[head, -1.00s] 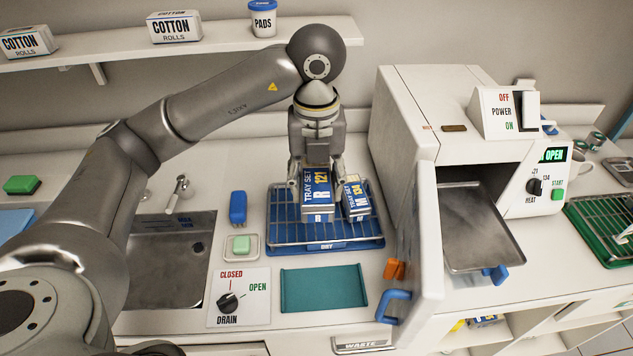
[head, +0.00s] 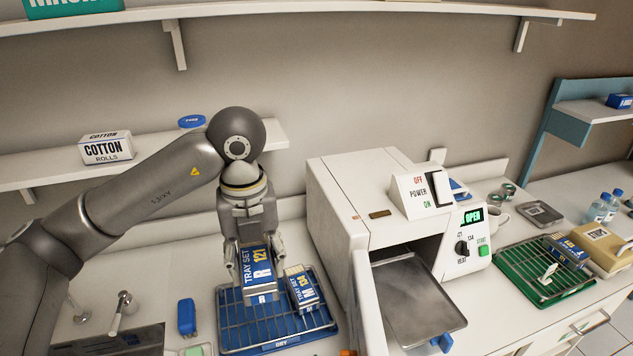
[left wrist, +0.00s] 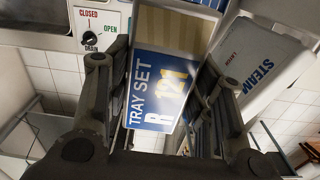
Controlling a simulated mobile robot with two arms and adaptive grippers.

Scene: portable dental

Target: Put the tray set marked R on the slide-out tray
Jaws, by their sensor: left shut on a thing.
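The tray set marked R (head: 258,274) is a blue-labelled box reading "TRAY SET R 121". My left gripper (head: 256,262) is shut on it, one finger on each side, and holds it upright just above the blue drying rack (head: 275,346). The left wrist view shows the R label (left wrist: 157,90) between the fingers. The tray set marked M (head: 304,290) stands in the rack close to its right. The slide-out tray (head: 412,300), bare grey metal with a blue handle, extends empty from the open white sterilizer (head: 335,190). My right gripper is not in view.
The sterilizer's open door (head: 367,305) stands between the rack and the slide-out tray. A blue block (head: 186,317) lies left of the rack. A green rack (head: 545,280) with items stands at the right. A shelf with a cotton rolls box (head: 106,148) hangs behind my arm.

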